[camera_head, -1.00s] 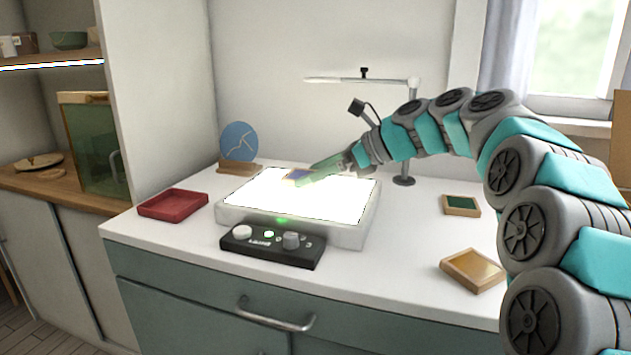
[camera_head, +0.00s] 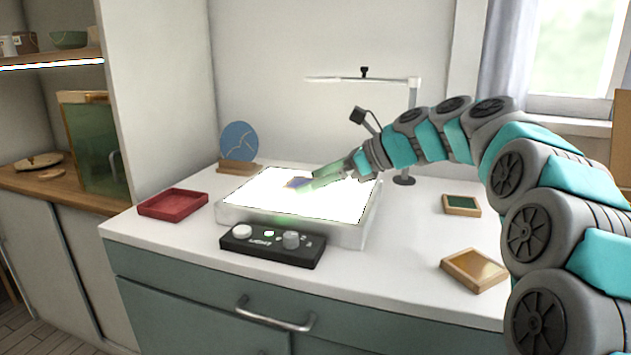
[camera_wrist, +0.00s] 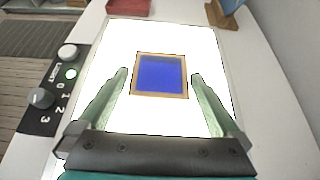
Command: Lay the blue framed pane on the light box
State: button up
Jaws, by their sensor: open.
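The blue framed pane (camera_wrist: 160,75), a blue square in a thin wooden frame, lies on the glowing white light box (camera_wrist: 120,37) in the wrist view. In the head view the pane (camera_head: 297,182) shows small on the lit top of the light box (camera_head: 345,206), partly hidden by my gripper. My gripper (camera_wrist: 158,75) is open, its two green fingers apart on either side of the pane with clear gaps. In the head view my gripper (camera_head: 314,179) is low over the light box's back part.
A black control panel (camera_head: 272,245) sits before the box. A red tray (camera_head: 172,205) and a blue disc on a wooden stand (camera_head: 238,147) are at left. Green (camera_head: 461,205) and amber (camera_head: 473,270) framed panes lie at right. A lamp arm (camera_head: 362,80) stands behind.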

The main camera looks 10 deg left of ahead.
jog(key=v, duration=1)
jog(key=shift+d+r+p, duration=0.2)
jog(key=shift+d+p, duration=0.1)
jog(key=shift+d, duration=0.1)
jog(key=shift+s+d+r, duration=0.1)
jog(key=shift+d+r, duration=0.05)
jog(key=shift+d, duration=0.3)
